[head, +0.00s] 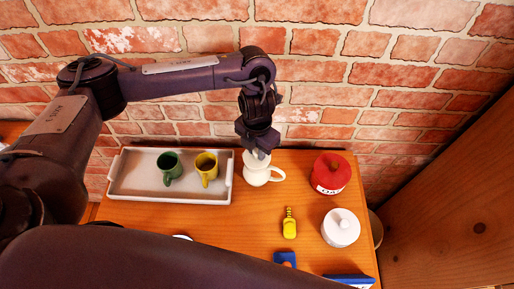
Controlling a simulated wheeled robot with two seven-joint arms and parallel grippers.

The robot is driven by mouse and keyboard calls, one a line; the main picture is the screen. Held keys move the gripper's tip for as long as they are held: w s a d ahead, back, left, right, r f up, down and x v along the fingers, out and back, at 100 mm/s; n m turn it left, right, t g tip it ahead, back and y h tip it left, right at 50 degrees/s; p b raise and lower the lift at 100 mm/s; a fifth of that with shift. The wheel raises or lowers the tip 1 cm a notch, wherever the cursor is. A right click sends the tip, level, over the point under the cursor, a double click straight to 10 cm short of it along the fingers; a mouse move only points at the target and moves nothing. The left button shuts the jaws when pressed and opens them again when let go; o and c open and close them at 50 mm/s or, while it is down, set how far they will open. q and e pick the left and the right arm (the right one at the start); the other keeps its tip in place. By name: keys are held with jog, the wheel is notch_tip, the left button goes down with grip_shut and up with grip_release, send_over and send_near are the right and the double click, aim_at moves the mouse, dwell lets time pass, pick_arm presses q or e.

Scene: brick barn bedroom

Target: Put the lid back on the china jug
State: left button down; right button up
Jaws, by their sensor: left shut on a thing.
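The white china jug (257,176) stands upright on the wooden table, just right of the tray, with its handle to the right. My left gripper (257,153) points down right at the top of the jug. It is shut on the jug's lid, which the fingers mostly hide. I cannot tell whether the lid touches the jug's rim. My right gripper is out of view.
A white tray (118,177) with a green mug (169,168) and a yellow mug (207,168) lies left. Right are a red jar (331,174), a white lidded pot (341,228) and a yellow object (289,224). Blue items (285,258) lie in front. A brick wall stands behind.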

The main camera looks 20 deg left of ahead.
pick_arm(q)
jog(key=c, duration=0.7)
grip_release()
jog(key=shift+r+p, duration=3.35)
jog(key=shift+r, duration=0.2)
grip_shut()
